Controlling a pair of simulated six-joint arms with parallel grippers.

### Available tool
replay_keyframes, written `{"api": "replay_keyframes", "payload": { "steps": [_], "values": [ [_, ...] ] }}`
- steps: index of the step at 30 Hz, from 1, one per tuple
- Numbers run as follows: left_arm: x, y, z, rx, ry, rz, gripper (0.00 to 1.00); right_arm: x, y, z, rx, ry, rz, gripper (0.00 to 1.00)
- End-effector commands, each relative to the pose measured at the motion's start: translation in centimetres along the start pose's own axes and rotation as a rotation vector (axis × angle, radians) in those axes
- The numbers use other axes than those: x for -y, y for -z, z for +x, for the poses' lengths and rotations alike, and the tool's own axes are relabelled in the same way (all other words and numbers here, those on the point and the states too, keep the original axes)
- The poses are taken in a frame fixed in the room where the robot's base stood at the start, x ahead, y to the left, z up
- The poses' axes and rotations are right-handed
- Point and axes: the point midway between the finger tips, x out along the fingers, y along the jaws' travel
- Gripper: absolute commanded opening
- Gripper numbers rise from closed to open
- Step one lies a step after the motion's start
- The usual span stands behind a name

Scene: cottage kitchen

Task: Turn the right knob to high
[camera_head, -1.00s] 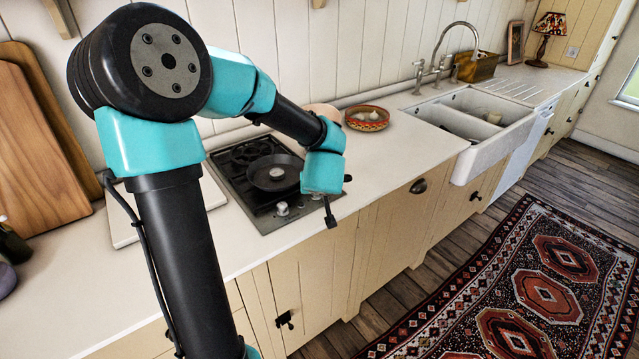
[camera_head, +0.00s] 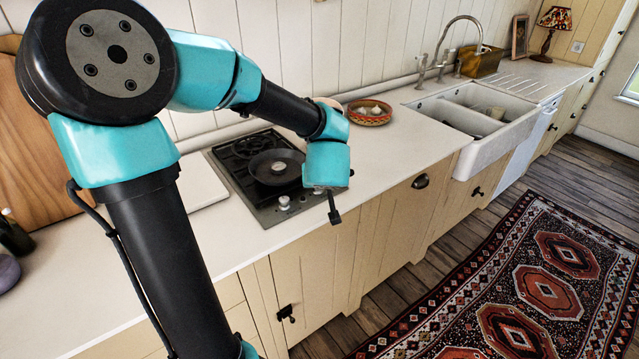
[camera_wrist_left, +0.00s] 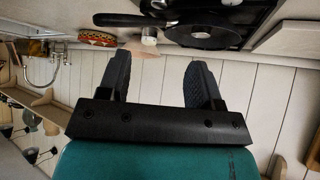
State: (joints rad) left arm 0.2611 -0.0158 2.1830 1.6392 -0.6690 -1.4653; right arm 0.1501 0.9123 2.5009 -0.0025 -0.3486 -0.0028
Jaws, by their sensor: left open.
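The black hob (camera_head: 232,180) is set in the pale counter, with a dark pan (camera_head: 262,176) on it. One silver knob (camera_head: 284,202) shows at its front edge. The front right part of the hob is hidden behind my left gripper, and I cannot make out a second knob there. My left gripper (camera_head: 334,212) hangs over the counter's front edge, right of the visible knob and apart from it. In the left wrist view, which is upside down, its two fingers are apart with nothing between them. The pan (camera_wrist_left: 205,35) shows there beyond the fingers.
A patterned bowl (camera_head: 369,113) stands on the counter right of the hob, and a white sink (camera_head: 490,125) lies farther right. A pale board (camera_head: 200,185) lies left of the hob. A small silvery object (camera_wrist_left: 149,35) in the wrist view is unclear. The counter between bowl and sink is clear.

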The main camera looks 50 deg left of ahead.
Motion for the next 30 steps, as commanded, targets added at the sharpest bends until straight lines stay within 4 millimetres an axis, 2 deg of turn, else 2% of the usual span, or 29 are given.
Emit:
{"api": "replay_keyframes", "payload": {
  "steps": [8, 30],
  "values": [
    [0.0, 0.0, 1.7, 0.001, 0.001, 0.001, 0.59, 0.0, 0.0, 0.0, 0.0, 0.0, 0.0, 0.43],
    [0.0, 0.0, 13.1, 0.001, 0.001, 0.0, 0.59, 0.0, 0.0, 0.0, 0.0, 0.0, 0.0, 0.43]
  ]
}}
